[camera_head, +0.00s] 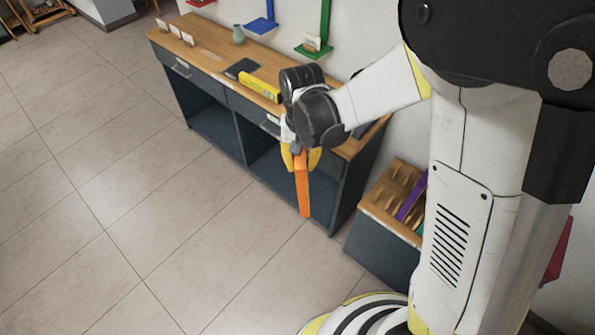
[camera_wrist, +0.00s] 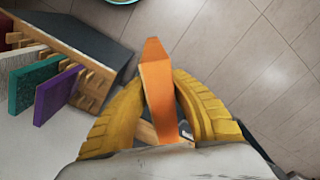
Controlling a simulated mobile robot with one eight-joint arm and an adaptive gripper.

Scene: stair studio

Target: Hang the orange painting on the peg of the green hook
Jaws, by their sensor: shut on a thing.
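My gripper (camera_head: 301,158) has yellow fingers and is shut on the orange painting (camera_head: 303,188). The painting hangs below the fingers, seen nearly edge-on, in front of the cabinet and above the floor. In the wrist view the painting (camera_wrist: 158,88) stands out between the two yellow fingers of my gripper (camera_wrist: 160,105). The green hook (camera_head: 318,42) is on the wall behind the cabinet's right part, its upright strip running out of the top of the picture. A small light card or block sits at its base. Its peg is not clear to see.
A blue hook (camera_head: 262,24) and a red hook (camera_head: 200,3) are farther left. The wooden-topped cabinet (camera_head: 190,55) bears a yellow box (camera_head: 261,87), a vase (camera_head: 238,35) and small cards. A slotted rack (camera_head: 378,210) holds other panels, including a purple one (camera_wrist: 58,97). The floor at left is clear.

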